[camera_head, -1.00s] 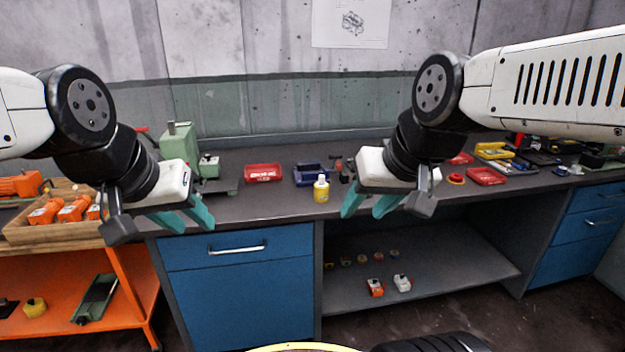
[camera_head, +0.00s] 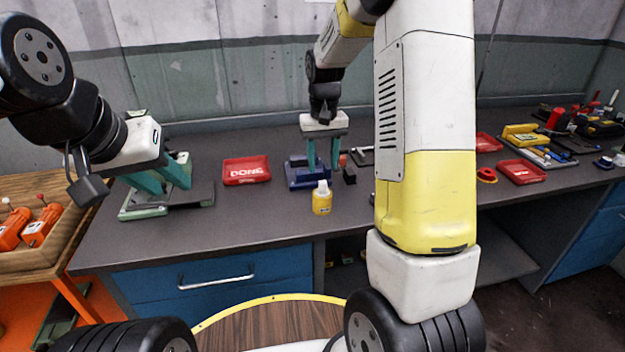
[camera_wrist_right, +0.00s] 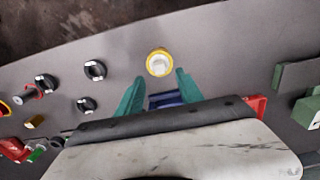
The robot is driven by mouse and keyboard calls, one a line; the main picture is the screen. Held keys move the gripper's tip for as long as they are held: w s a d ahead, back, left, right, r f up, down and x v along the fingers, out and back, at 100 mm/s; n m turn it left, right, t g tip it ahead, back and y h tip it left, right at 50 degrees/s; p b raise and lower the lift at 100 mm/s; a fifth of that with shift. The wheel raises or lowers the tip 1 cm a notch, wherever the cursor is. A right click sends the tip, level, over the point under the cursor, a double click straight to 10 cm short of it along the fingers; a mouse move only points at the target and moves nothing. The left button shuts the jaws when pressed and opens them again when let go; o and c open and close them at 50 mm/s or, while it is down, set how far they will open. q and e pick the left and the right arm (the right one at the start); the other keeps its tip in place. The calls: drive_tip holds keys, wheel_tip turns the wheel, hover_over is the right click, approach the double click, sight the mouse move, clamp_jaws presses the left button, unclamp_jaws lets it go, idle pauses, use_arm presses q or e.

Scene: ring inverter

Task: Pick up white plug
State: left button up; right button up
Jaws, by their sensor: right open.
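A small yellow bottle (camera_head: 322,203) with a white top (camera_head: 322,187) stands upright on the grey workbench. It also shows beyond my fingertips in the right wrist view (camera_wrist_right: 158,64). No separate white plug can be made out. My right gripper (camera_head: 323,166) points down over the blue tray (camera_head: 296,180), just behind the bottle. Its teal fingers are open and apart from the bottle; in the wrist view (camera_wrist_right: 160,80) part of the blue tray shows between them. My left gripper (camera_head: 170,186) is open and empty at the left end of the bench, by the green fixture (camera_head: 140,208).
A red tray (camera_head: 246,171) lies left of the blue tray. A black block (camera_head: 350,176) sits right of it. My right arm hides part of the bench. Tools and a red tray (camera_head: 522,172) lie at the right. The front middle of the bench is clear.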

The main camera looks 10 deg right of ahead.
sight(323, 182)
wheel_tip(323, 182, down, 7)
drive_tip(key=shift+f, duration=0.15)
drive_tip(key=shift+c, duration=0.4)
clamp_jaws()
